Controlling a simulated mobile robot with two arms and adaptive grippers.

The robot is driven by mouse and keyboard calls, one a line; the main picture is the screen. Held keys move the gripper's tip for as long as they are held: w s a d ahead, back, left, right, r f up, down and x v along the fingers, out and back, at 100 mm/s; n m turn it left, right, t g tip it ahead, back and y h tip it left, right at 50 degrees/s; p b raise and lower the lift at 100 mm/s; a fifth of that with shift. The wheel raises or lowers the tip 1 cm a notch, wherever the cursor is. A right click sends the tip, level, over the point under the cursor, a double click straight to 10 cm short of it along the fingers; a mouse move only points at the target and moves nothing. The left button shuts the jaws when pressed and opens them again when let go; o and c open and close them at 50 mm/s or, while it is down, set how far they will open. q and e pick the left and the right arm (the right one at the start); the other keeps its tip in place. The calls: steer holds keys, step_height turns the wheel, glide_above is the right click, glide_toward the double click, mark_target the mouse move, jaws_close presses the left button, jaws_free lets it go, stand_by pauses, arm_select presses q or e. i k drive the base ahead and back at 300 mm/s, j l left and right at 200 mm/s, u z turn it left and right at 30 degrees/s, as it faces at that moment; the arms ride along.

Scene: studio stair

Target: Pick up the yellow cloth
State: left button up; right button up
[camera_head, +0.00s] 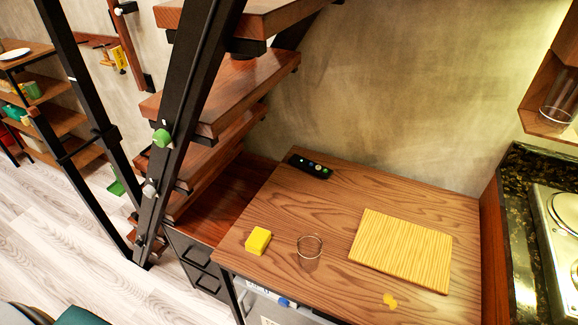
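A thick yellow block-like piece (258,240), which could be a folded cloth or a sponge, lies on the left part of the wooden table (330,195). A small flat yellow piece (389,301) lies near the table's front edge; I cannot tell what it is. No other yellow piece on the table looks like a cloth. Neither of my grippers shows in this view.
A clear glass (309,252) stands right of the yellow block. A wooden board (403,249) and a black remote-like device (310,165) lie on the table. Stairs (232,90) with black beams rise at the left. A metal hob (560,235) is at the right.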

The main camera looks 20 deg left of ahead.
mark_target(255, 244)
steer(key=j+u, duration=0.1)
steer(key=u, duration=0.75)
steer(key=k, duration=0.05)
